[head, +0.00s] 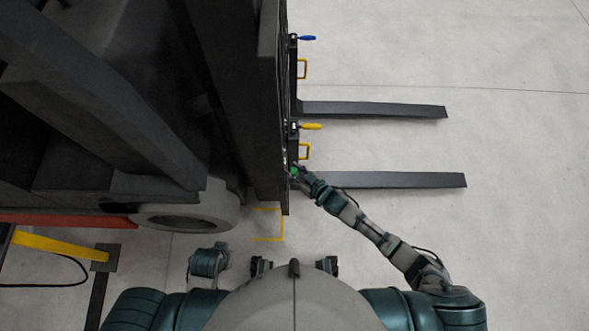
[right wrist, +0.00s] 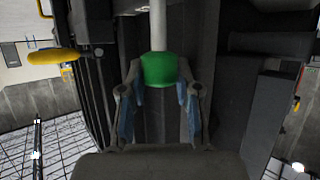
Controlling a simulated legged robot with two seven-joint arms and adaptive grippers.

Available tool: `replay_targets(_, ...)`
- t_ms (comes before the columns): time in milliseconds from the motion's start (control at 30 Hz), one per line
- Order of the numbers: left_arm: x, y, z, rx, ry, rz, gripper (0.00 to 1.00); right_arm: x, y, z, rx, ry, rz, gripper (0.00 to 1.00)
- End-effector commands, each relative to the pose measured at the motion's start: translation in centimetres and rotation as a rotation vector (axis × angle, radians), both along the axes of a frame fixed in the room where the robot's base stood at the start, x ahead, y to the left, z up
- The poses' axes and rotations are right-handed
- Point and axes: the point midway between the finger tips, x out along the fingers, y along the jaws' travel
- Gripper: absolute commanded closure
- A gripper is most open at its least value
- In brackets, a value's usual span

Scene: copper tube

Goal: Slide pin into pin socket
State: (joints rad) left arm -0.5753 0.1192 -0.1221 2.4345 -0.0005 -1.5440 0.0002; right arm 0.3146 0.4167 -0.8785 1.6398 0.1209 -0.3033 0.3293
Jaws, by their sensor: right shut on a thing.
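The pin is a pale grey rod (right wrist: 158,25) with a green grip (right wrist: 159,70), in the right wrist view. The green grip also shows as a small patch in the head view (head: 293,171), beside the dark upright frame of the forklift. My right gripper (right wrist: 159,88) is shut on the green grip, one finger on each side. The rod points away from the gripper and runs out of the top of the right wrist view. I cannot make out the pin socket or tell whether the rod is in it. My left gripper is not in view.
The forklift mast (head: 268,110) stands left of my right gripper. Two dark forks reach right, a near one (head: 400,180) and a far one (head: 375,109). A yellow handle (head: 311,126) and a blue handle (head: 306,38) stick out farther along. The floor at right is clear.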

Motion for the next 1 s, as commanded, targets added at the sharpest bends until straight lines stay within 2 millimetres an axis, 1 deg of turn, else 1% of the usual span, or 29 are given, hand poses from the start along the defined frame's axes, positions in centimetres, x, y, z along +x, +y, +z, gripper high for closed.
replay_targets(700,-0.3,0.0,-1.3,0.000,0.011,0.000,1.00,0.0,0.0,-1.9,0.001,0.001,0.000,1.00)
replay_targets(733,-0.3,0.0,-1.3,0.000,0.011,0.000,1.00,0.0,0.0,-1.9,0.000,0.000,0.000,0.66)
replay_targets(833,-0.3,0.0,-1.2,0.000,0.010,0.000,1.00,0.0,0.0,-1.8,0.001,-0.001,0.000,0.41)
replay_targets(867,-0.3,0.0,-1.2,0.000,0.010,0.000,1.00,0.0,0.0,-1.8,0.001,-0.001,0.000,0.39)
replay_targets(1000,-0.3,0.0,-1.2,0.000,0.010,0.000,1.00,0.0,0.1,-1.7,0.001,0.000,0.001,0.39)
